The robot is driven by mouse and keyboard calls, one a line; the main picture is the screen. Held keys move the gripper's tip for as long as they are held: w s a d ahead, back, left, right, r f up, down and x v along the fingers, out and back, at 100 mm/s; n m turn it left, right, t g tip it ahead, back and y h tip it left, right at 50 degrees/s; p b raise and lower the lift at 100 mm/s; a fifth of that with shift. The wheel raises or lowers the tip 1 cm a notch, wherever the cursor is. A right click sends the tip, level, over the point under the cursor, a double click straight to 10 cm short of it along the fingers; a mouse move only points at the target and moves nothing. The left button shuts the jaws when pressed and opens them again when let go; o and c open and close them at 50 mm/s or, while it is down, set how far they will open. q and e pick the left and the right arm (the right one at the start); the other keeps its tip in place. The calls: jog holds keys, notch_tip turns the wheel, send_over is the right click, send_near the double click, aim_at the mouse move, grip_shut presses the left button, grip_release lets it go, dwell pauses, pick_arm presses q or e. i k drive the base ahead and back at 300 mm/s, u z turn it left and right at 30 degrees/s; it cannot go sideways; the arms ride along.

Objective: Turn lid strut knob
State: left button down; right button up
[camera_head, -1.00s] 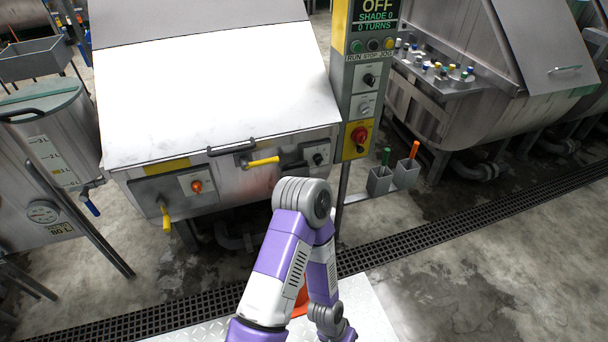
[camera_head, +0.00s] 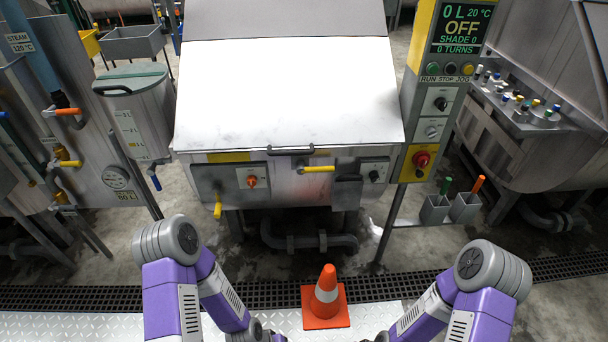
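The dyeing machine has a large pale lid (camera_head: 290,95), which is down, with a dark handle (camera_head: 291,150) on its front edge. I cannot tell which of these, if either, is the lid strut knob. No strut is clearly visible. My two purple-and-grey arms show at the bottom, apart from the machine. Neither gripper's fingers can be seen.
A control post (camera_head: 425,110) with an OFF display stands right of the lid. An orange cone (camera_head: 324,298) stands between my arms before the machine. A yellow lever (camera_head: 320,169) juts from the front. A lidded tank (camera_head: 134,110) stands left. A floor grate (camera_head: 265,295) crosses the front.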

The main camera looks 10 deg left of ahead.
aim_at(374, 175)
jog(key=u, duration=0.55)
jog(key=i, duration=1)
